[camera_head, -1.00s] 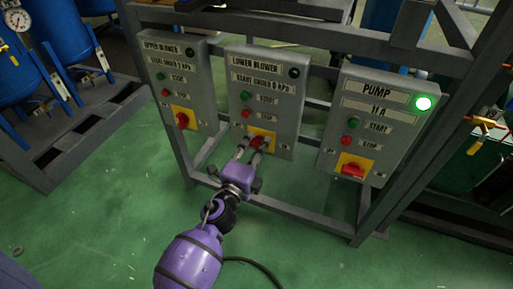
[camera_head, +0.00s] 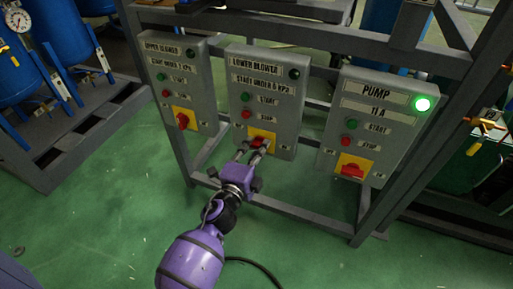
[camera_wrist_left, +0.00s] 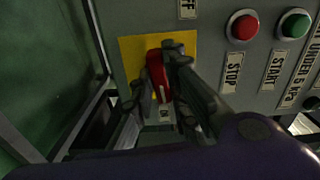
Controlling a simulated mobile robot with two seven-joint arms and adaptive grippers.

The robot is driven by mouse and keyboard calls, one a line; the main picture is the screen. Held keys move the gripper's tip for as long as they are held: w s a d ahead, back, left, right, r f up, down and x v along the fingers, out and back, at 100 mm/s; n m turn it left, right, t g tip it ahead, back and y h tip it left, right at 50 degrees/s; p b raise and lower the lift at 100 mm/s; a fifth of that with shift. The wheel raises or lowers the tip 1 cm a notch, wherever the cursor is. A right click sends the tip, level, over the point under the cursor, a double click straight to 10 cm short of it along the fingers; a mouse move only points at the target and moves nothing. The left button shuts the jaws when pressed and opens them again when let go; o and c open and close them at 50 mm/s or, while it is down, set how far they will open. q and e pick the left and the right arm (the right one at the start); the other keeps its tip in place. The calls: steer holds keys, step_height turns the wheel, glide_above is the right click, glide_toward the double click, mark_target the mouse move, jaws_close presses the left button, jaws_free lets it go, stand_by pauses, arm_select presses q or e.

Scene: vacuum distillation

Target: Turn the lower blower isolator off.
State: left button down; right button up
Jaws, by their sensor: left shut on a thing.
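The lower blower box (camera_head: 265,88) is the middle grey panel in the head view. Its isolator is a red handle (camera_head: 258,142) on a yellow plate (camera_head: 266,133), below the red stop button. My left gripper (camera_head: 257,147) reaches it from below and in front, its fingers shut on the handle. In the left wrist view the red handle (camera_wrist_left: 156,72) sits between the gripper's fingers (camera_wrist_left: 163,78), partly covered. There its long side runs up and down the picture, with a pale mark near its lower end. One label reads OFF (camera_wrist_left: 187,8). My right gripper is not in view.
The upper blower box (camera_head: 180,85) stands to the left and the pump box (camera_head: 375,125) to the right, each with a red isolator. The pump's green lamp (camera_head: 423,104) is lit; the lower blower's lamp (camera_head: 294,73) is dark. A grey frame (camera_head: 300,213) carries the boxes.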

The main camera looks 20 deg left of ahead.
arm_select(q)
steer(key=n, duration=0.2)
steer(key=shift+n+p, duration=0.35)
steer(key=shift+n, duration=0.05)
steer(key=n+p, duration=0.1)
steer(key=n, duration=0.2)
steer(key=shift+r+n, duration=0.1)
steer(key=shift+n, duration=0.2)
steer(key=n+p, duration=0.2)
steer(key=n, duration=0.1)
steer(key=n+p, duration=0.1)
steer(key=n, duration=0.2)
steer(key=shift+n+p, duration=0.7)
steer(key=shift+n, duration=0.5)
steer(key=shift+n+p, duration=0.3)
steer(key=shift+n, duration=0.5)
